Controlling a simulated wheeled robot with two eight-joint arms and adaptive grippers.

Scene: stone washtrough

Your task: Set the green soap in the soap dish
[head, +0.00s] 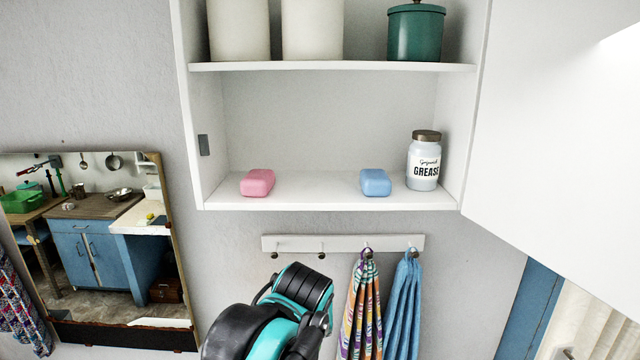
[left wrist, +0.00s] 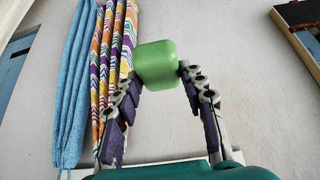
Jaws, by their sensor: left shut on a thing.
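The green soap (left wrist: 156,65) shows in the left wrist view, held between the fingertips of my left gripper (left wrist: 158,76). The gripper is shut on it, and the soap is in the air in front of the wall. In the head view part of my arm shows at the bottom middle, below the cabinet; no fingertips or green soap show there. The soap dish is not seen in either view. My right gripper is not in view.
An open white cabinet (head: 330,206) holds pink soap (head: 257,182), blue soap (head: 375,182) and a grease jar (head: 424,162). Below it hang a patterned towel (head: 362,305) and a blue towel (head: 404,305). A mirror (head: 182,240) is at left. The cabinet door (head: 560,130) stands open at right.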

